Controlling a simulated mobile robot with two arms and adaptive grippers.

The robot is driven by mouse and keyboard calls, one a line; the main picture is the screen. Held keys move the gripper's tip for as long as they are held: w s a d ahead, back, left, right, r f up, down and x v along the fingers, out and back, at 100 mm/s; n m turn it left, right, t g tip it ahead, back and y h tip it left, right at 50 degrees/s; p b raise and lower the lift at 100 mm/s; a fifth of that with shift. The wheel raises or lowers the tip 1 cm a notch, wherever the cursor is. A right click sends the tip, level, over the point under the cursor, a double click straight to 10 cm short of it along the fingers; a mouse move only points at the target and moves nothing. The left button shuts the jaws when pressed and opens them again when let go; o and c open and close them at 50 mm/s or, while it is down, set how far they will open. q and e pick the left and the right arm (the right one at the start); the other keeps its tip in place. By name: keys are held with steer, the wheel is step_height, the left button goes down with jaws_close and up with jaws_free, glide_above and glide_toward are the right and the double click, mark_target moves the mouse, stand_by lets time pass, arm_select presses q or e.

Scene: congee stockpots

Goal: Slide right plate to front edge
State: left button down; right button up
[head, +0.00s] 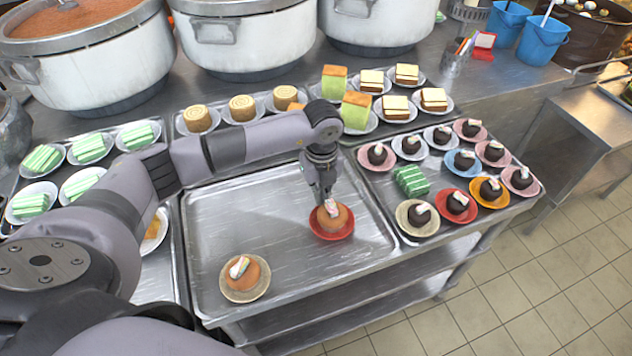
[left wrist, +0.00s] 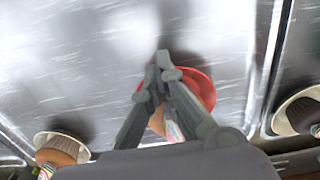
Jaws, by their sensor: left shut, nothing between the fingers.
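The right plate (head: 332,234) is red and bears a round brown cake (head: 341,217) with a pale topping. It stands in the right part of the middle metal tray, back from the front rim. My left gripper (head: 325,200) points down right at the cake, at or just behind it, and is shut with nothing held. In the left wrist view the closed fingertips (left wrist: 163,62) overlap the red plate (left wrist: 203,80) and partly hide the cake. I cannot tell if they touch. My right gripper is not in view.
A beige plate (head: 247,294) with a similar cake stands at the tray's front left. The middle tray (head: 220,215) is otherwise bare. The right tray (head: 386,191) holds several small cakes on plates. Roll cakes and layered cakes stand behind, near large stockpots (head: 245,45).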

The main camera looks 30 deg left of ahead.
mark_target(330, 209)
arm_select(q)
steer(key=s+d, duration=0.4)
steer(key=shift+d+p, duration=0.35)
steer(key=shift+s+d, duration=0.1)
steer(key=shift+a, duration=0.25)
steer(key=w+a+b, duration=0.2)
steer(key=a, duration=0.1)
steer(key=shift+w+a, duration=0.1)
steer(key=shift+w, duration=0.3)
step_height(330, 209, up, 10)
steer(key=b, duration=0.1)
steer(key=shift+d, duration=0.3)
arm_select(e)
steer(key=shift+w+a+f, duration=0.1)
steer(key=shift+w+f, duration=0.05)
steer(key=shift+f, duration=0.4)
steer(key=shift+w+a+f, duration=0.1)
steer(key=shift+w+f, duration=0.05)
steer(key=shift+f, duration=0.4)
